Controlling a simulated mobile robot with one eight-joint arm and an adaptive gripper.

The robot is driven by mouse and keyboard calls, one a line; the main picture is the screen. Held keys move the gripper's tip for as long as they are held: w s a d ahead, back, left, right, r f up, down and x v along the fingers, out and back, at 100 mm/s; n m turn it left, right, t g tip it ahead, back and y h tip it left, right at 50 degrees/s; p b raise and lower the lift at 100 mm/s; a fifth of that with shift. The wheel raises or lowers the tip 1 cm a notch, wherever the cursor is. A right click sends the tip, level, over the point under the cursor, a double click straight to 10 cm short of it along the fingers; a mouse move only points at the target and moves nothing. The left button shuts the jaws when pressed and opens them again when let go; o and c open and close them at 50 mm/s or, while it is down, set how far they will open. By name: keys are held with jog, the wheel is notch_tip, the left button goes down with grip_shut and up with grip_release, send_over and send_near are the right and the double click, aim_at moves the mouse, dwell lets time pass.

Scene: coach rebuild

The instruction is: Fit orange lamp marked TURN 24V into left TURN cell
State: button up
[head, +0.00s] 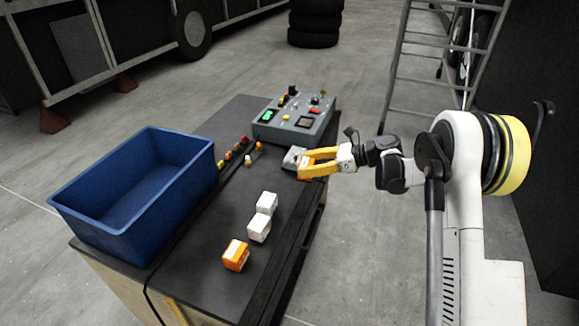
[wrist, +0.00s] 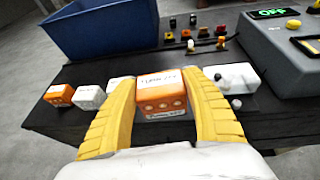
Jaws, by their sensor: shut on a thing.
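My gripper (wrist: 162,105) has yellow fingers on both sides of an orange lamp block (wrist: 162,92). The block has a white label on top whose print looks like TURN 24V, and several pale dots on its front. In the head view my gripper (head: 310,163) is over the right side of the dark bench, and the held block is mostly hidden by the fingers. A pale grey block with knobs (wrist: 232,77) stands just right of the held lamp; it also shows in the head view (head: 292,157). I cannot make out which part is the left TURN cell.
A grey control box (head: 295,118) with a green display stands at the bench's far end. A blue bin (head: 135,190) is on the left. Another orange block (head: 235,255) and two white blocks (head: 258,228) (head: 267,203) line the near bench. Several small coloured parts (head: 237,152) lie mid-bench.

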aim_at(305, 162)
jog(key=v, duration=0.2)
jog(key=p+v, duration=0.1)
jog(key=v, duration=0.2)
jog(key=shift+a+r, duration=0.1)
jog(key=shift+r, duration=0.35)
